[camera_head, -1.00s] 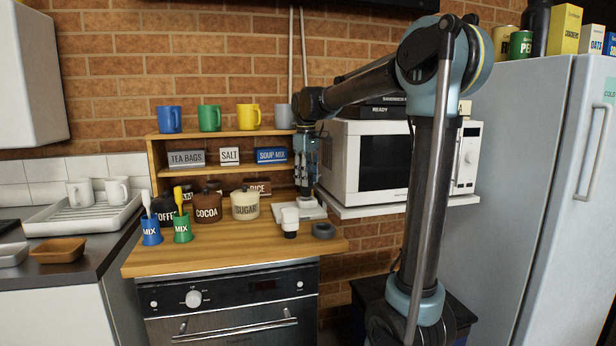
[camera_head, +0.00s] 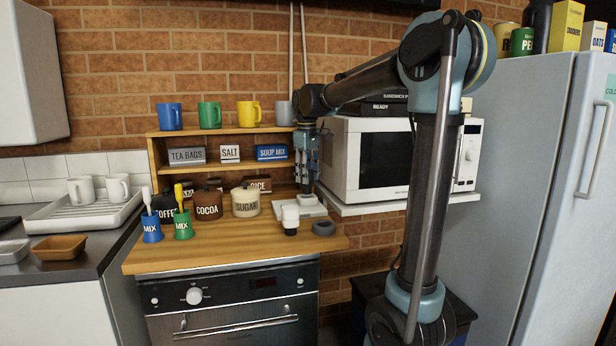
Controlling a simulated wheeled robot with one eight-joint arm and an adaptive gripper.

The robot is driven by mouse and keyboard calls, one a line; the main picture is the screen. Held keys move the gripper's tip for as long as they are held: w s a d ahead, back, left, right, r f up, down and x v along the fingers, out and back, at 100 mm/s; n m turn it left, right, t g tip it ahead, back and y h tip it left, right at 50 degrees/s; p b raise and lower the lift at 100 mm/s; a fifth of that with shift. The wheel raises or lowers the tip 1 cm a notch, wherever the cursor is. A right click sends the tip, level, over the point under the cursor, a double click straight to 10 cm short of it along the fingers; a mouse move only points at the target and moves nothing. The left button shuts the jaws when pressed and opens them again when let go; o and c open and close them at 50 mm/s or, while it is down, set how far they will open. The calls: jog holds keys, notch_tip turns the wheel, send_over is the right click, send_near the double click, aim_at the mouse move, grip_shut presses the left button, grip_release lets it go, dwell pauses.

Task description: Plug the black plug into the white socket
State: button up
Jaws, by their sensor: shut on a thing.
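My gripper (camera_head: 306,184) points straight down at the back right of the wooden counter, in front of the microwave's left side. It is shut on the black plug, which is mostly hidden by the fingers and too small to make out. A flat white piece (camera_head: 313,209), which looks like the white socket, lies on the counter directly under the fingertips. I cannot tell whether the plug touches it or is in it.
A white-topped black shaker (camera_head: 290,219) and a dark grey ring (camera_head: 323,228) stand just in front. The microwave (camera_head: 385,160) is close on the right, the wooden shelf (camera_head: 225,150) on the left. Canisters, including sugar (camera_head: 245,203), stand left. The counter's front is clear.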

jog(key=shift+f, duration=1.4)
dwell(0.7)
jog(key=o, duration=1.1)
